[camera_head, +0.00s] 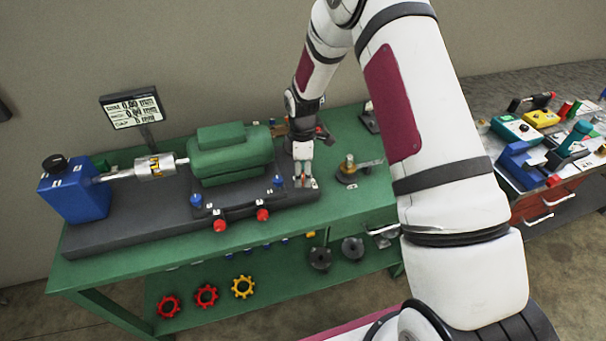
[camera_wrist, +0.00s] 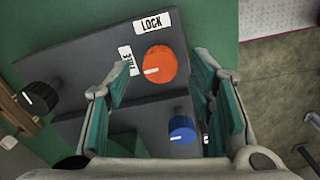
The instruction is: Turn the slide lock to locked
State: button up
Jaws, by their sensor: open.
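The slide lock shows in the wrist view as a round orange knob (camera_wrist: 159,66) on a dark grey plate. Its white pointer mark faces left, towards a small white label (camera_wrist: 131,61) that is hard to read. A label reading LOCK (camera_wrist: 152,22) lies beyond the knob. My gripper (camera_wrist: 164,78) is open, with one teal-padded finger on each side of the knob and visible gaps on both sides. In the head view my gripper (camera_head: 304,180) points down over the right end of the dark base; the knob cannot be made out clearly there.
A blue knob (camera_wrist: 182,129) is close to the orange one, and a black knob (camera_wrist: 39,97) is at the left. On the green bench (camera_head: 349,202) stand a green motor (camera_head: 231,157), a blue block (camera_head: 75,192) and a brass-topped fixture (camera_head: 348,168).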

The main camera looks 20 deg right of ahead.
jog(key=shift+f, duration=0.75)
jog(key=c, duration=1.2)
jog(key=shift+o, duration=0.2)
